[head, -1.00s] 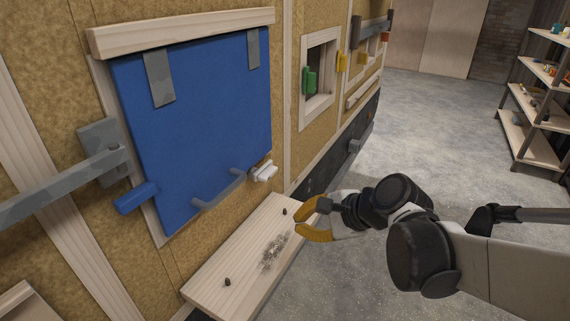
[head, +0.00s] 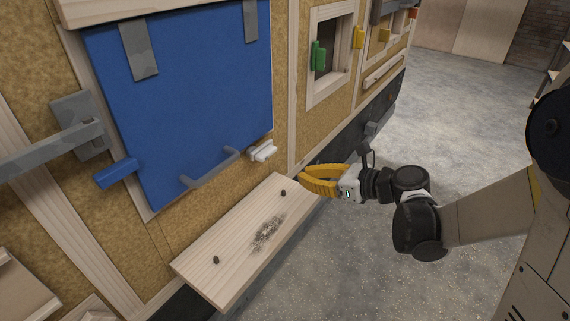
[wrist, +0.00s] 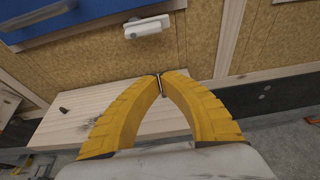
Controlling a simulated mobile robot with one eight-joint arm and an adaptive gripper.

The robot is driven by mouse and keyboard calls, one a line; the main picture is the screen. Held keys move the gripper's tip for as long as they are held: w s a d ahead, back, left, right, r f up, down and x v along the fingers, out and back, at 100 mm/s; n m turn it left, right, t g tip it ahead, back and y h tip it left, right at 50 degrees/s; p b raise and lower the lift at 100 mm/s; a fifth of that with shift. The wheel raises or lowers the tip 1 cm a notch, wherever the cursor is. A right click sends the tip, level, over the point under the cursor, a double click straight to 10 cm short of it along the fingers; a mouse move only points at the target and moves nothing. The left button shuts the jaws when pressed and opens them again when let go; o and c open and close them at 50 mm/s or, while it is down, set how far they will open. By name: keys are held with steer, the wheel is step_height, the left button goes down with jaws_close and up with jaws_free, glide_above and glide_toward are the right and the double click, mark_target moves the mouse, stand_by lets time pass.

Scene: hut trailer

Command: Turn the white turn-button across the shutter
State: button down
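The white turn-button (head: 263,151) sits on the wall at the lower right corner of the blue shutter (head: 200,95). It lies roughly level, its left end close to the shutter's edge; I cannot tell if it overlaps it. The shutter hangs down flat over its opening, with a grey handle (head: 210,168) near its bottom. My gripper (head: 302,177) is to the right of and below the turn-button, apart from it. In the wrist view, the turn-button (wrist: 147,26) is above the yellow fingertips (wrist: 160,82), which meet with nothing seen between them.
A wooden shelf (head: 215,255) with small dark knobs juts out below the shutter. A grey latch bar (head: 50,145) and a blue peg (head: 116,173) are at left. A framed window with a green turn-button (head: 319,55) is at right. The floor at right is clear.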

mark_target(266, 151)
steer(key=b+x, duration=0.3)
steer(key=x, duration=0.6)
steer(key=shift+w+a+f, duration=0.15)
steer(key=shift+a+f, duration=0.1)
steer(key=shift+f, duration=0.05)
step_height(266, 151, up, 4)
steer(key=shift+r, duration=0.15)
